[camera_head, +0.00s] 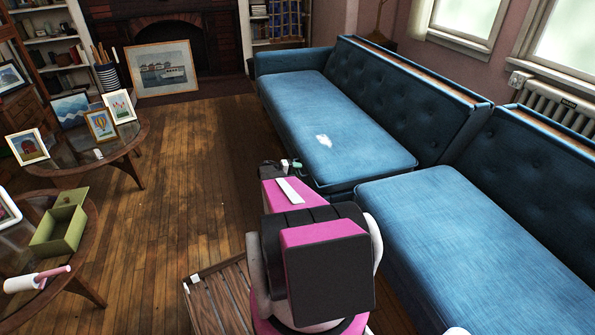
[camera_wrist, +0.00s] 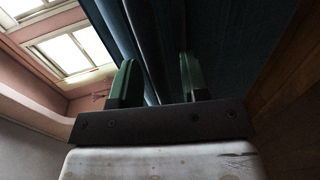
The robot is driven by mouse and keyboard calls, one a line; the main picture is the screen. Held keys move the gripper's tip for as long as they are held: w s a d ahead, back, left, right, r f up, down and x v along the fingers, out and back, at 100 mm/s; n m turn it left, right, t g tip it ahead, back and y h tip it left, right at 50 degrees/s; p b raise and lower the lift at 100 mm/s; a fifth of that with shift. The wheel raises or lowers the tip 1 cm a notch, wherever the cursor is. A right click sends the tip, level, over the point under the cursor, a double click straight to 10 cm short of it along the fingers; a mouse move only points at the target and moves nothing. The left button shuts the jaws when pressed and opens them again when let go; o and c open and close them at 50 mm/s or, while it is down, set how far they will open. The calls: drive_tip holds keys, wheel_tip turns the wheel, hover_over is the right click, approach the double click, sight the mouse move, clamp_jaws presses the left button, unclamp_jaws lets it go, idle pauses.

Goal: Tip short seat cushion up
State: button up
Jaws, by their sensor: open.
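The blue sofa has two seat cushions in the head view. The far seat cushion (camera_head: 310,108) lies flat, with a small pale patch on top. The near seat cushion (camera_head: 450,235) also lies flat and runs out of the picture, so I cannot tell which is the short one. My gripper (camera_head: 290,163) is low at the sofa's front, by the near front corner of the far cushion; my arm partly hides it. In the wrist view my gripper (camera_wrist: 157,78) is open, its green fingers apart in front of dark blue upholstery (camera_wrist: 220,40). Contact is unclear.
A slatted wooden piece (camera_head: 222,297) stands on the floor beside my arm. At left are a glass table (camera_head: 75,160) with framed pictures and a nearer table (camera_head: 85,225) with a green open box (camera_head: 62,222). The wooden floor (camera_head: 190,190) between is clear.

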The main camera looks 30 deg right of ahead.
drive_tip(key=shift+d, duration=0.2)
clamp_jaws()
drive_tip(key=s+d+r+t+y, duration=0.15)
drive_tip(key=d+r, duration=0.25)
drive_tip(key=r, duration=0.8)
drive_tip(key=d+r+y, duration=0.3)
drive_tip(key=r, duration=0.8)
drive_tip(key=s+d+r+y, duration=0.15)
drive_tip(key=d+r, duration=0.25)
drive_tip(key=r, duration=0.8)
drive_tip(key=s+d+r+t+y, duration=0.1)
drive_tip(key=s+d+r+y, duration=0.15)
drive_tip(key=d+r, duration=0.6)
drive_tip(key=s+d+r+y, duration=0.1)
drive_tip(key=d+r+y, duration=0.2)
drive_tip(key=d+r, duration=0.55)
drive_tip(key=s+d+r, duration=0.2)
drive_tip(key=s+d, duration=0.1)
drive_tip(key=d, duration=0.8)
drive_tip(key=s+d+r, duration=0.2)
drive_tip(key=d+r, duration=0.1)
drive_tip(key=d, duration=0.9)
drive_tip(key=s+d+r, duration=0.3)
drive_tip(key=d, duration=0.8)
drive_tip(key=shift+s+d+r, duration=0.25)
drive_tip(key=shift+s+d, duration=0.1)
